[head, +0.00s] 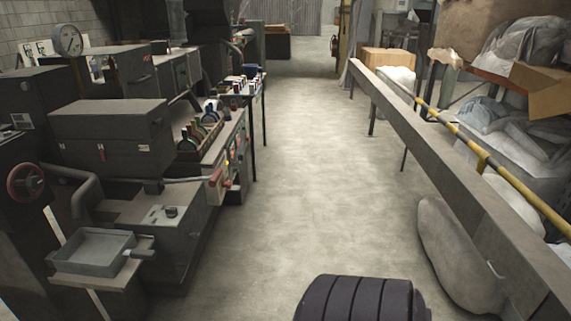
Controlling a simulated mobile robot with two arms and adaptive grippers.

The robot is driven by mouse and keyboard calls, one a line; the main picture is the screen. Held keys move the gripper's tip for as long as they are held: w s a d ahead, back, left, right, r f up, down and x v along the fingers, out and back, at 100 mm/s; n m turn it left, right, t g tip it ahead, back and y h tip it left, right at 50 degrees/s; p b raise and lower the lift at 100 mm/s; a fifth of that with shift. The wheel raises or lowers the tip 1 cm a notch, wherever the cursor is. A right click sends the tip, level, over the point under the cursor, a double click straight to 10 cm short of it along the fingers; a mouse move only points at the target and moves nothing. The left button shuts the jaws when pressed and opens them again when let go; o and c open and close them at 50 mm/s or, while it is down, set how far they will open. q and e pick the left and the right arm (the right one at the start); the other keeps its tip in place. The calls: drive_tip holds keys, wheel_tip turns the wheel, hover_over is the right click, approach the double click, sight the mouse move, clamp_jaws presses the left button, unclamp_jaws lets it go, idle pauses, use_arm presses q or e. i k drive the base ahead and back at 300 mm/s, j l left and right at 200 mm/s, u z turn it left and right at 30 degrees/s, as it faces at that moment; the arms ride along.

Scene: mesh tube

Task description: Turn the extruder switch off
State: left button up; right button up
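The dark extruder machinery (110,124) stands along the left side of the aisle. A small dark knob (171,211) sits on top of its low front box. A lever with a red end (215,178) sticks out toward the aisle. Small red and yellow controls (229,166) show on the side panel behind the lever. I cannot tell which of these is the extruder switch, nor its on or off position. Neither of my grippers is in view.
A grey tray (91,252) with a handle stands low in front of the machine. A red handwheel (25,182) is at the far left. A long rail (440,170) runs along the right, with bags (510,130) and boxes beyond. The concrete aisle (310,180) between is clear.

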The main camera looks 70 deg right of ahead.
sight(227, 184)
drive_tip(key=z, duration=1.8)
drive_tip(key=u, duration=0.2)
drive_tip(key=i+l+u, duration=0.25)
drive_tip(key=u, duration=0.15)
drive_tip(key=i+l+u, duration=0.35)
drive_tip(key=i+l, duration=0.05)
